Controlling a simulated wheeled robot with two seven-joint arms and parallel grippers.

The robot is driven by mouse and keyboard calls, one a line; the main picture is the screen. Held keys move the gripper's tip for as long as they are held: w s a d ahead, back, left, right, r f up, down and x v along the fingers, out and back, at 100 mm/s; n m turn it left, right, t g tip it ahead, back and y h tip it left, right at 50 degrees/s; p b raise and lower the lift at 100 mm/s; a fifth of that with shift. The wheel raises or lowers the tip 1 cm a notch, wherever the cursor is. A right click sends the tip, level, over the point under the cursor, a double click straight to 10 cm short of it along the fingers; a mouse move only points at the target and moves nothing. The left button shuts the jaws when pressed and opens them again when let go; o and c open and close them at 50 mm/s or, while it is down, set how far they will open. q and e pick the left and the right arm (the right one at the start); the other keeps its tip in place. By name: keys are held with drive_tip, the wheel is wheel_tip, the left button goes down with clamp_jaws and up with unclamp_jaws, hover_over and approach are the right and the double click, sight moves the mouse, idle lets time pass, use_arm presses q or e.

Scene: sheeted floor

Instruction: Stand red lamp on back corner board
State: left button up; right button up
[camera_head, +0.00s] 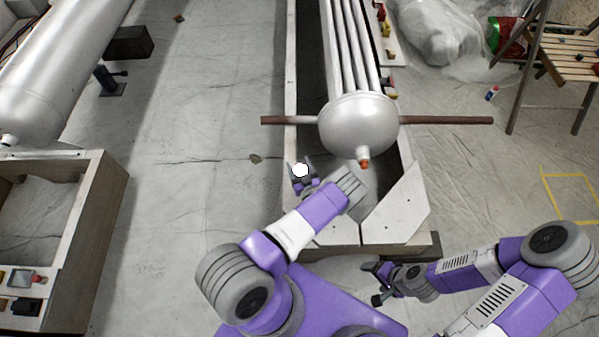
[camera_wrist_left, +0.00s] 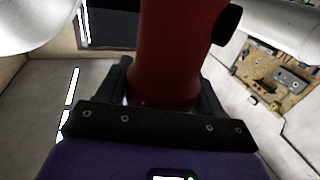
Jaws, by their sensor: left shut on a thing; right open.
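My left gripper (camera_head: 302,182) is shut on the red lamp (camera_wrist_left: 178,45), whose dark red body stands between the fingers in the left wrist view. In the head view a bright white round spot (camera_head: 300,170) shows at this gripper, probably the lamp's lit end; its red body is hidden there. The gripper is over the left wall of the long trough. Pale corner boards (camera_head: 402,207) lie across the trough's near corners; I cannot tell which is the back one. My right gripper (camera_head: 378,284) is open and empty, near the trough's front beam.
A silver tank (camera_head: 358,125) with a red-tipped nozzle and a brown crossbar (camera_head: 445,120) lies over the trough. A wooden box (camera_head: 100,215) stands at left, a wooden chair (camera_head: 565,60) at upper right. A board with small parts (camera_wrist_left: 285,80) shows in the wrist view. Floor left of the trough is mostly clear.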

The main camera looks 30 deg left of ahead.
use_arm(q)
wheel_tip(320, 180, down, 3)
drive_tip(key=shift+r+b, duration=0.2)
drive_tip(key=shift+b, duration=0.25)
drive_tip(key=shift+r, duration=0.15)
drive_tip(key=shift+f, duration=0.2)
drive_tip(key=o, duration=1.5)
drive_tip(key=shift+r, duration=0.1)
